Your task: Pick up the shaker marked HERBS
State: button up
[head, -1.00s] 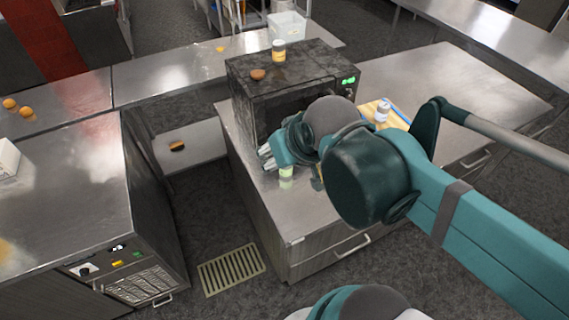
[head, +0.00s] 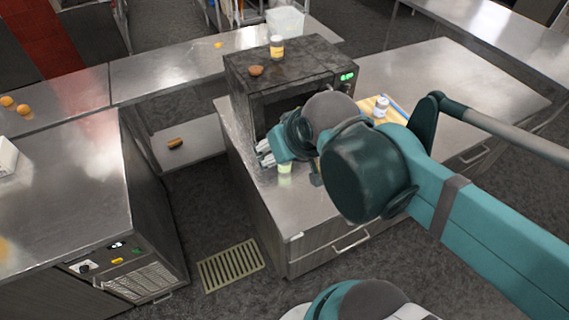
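A small shaker with a pale green label (head: 285,168) stands on the steel counter, just below and right of my gripper's fingers. A shaker with a yellow band (head: 276,47) stands on top of the dark oven. A white shaker with a bluish label (head: 380,108) stands on the yellow board to the right. No lettering is readable on any of them, so I cannot tell which says HERBS. My gripper (head: 264,153) points left in front of the oven, its fingers apart with nothing visible between them. My gripper and wrist hide part of the counter and oven front.
The dark oven (head: 290,75) stands close behind my gripper, with a brown round item (head: 256,71) on top. The yellow board (head: 367,104) lies to the right, with a blue object on it. The counter's front edge is near; a floor grate (head: 231,266) lies below.

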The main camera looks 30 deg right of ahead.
jog(key=w+d+f+n+g+h+b, duration=0.2)
jog(key=w+d+f+n+g+b, duration=0.1)
jog(key=w+f+n, duration=0.6)
jog(key=w+d+f+n+g+h+b, duration=0.2)
jog(key=w+d+f+n, duration=0.3)
jog(key=w+f+n, duration=0.5)
jog(key=shift+w+d+f+g+h+b, duration=0.4)
jog(key=shift+f+g+b, duration=0.4)
jog(key=shift+f, duration=3.2)
jog(key=shift+f, duration=0.1)
jog(key=shift+x, duration=1.15)
jog(key=shift+f, duration=0.15)
jog(key=shift+x, duration=2.5)
